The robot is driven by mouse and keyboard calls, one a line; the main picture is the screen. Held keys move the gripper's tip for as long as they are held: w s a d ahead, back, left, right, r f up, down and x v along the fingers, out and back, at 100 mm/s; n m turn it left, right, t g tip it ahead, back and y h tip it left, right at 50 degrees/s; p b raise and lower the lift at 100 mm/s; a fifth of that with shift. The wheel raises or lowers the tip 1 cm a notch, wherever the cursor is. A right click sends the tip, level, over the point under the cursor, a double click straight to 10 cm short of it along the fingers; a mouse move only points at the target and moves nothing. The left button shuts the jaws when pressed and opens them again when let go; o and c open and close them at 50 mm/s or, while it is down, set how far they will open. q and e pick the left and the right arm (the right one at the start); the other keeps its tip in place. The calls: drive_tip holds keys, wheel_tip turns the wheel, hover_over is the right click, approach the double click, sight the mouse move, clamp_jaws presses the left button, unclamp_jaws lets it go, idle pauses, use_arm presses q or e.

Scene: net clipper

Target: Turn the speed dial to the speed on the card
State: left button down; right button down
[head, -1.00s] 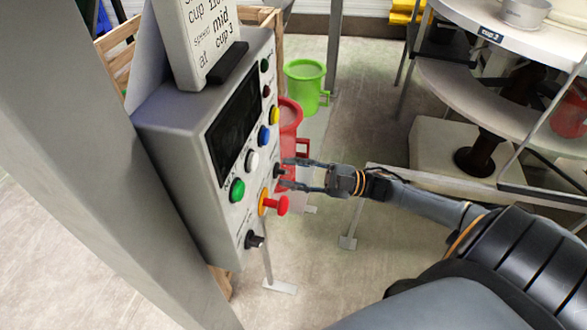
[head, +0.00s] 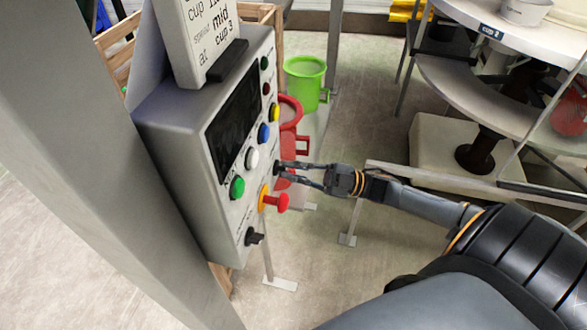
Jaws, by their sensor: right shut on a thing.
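A grey control box (head: 187,150) is mounted beside a post at the left. The white card (head: 200,40) stands on top of it, with "speed mid" and "at cup 3" printed on it. My right gripper (head: 281,173) is shut on a small black dial (head: 277,168) on the box's right-hand face. The fingers partly hide the dial, so its pointer and scale cannot be read. A second black knob (head: 254,238) sits lower on the same face and is free. My left gripper is not in view.
A red mushroom button (head: 281,202) sticks out just below my right gripper. Green (head: 237,187), white (head: 252,159), blue (head: 264,133) and yellow buttons and a dark screen (head: 234,122) are nearby. Red and green buckets (head: 304,82) stand behind. A round table (head: 500,85) is at the right.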

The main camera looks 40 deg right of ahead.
drive_tip(key=m+t, duration=0.1)
drive_tip(key=m, duration=0.1)
drive_tip(key=m+t+h+p, duration=0.1)
drive_tip(key=m, duration=0.2)
drive_tip(key=shift+s+a+m+t, duration=0.1)
drive_tip(key=shift+a+m+t, duration=0.05)
drive_tip(key=shift+m+t, duration=0.15)
drive_tip(key=shift+m+t+h+p, duration=0.4)
drive_tip(key=shift+m+t+h, duration=0.15)
drive_tip(key=shift+m, duration=0.65)
drive_tip(key=shift+m+t+h+p, duration=0.35)
drive_tip(key=shift+m+t+h, duration=0.15)
drive_tip(key=shift+m, duration=0.7)
drive_tip(key=shift+f+m, duration=0.1)
drive_tip(key=shift+m, duration=0.3)
drive_tip(key=shift+t, duration=0.25)
drive_tip(key=c, duration=1.4)
unclamp_jaws()
drive_tip(key=shift+s, duration=0.1)
drive_tip(key=shift+s+f, duration=0.1)
drive_tip(key=v, duration=1.1)
drive_tip(key=shift+s+d, duration=0.2)
drive_tip(key=shift+d, duration=0.1)
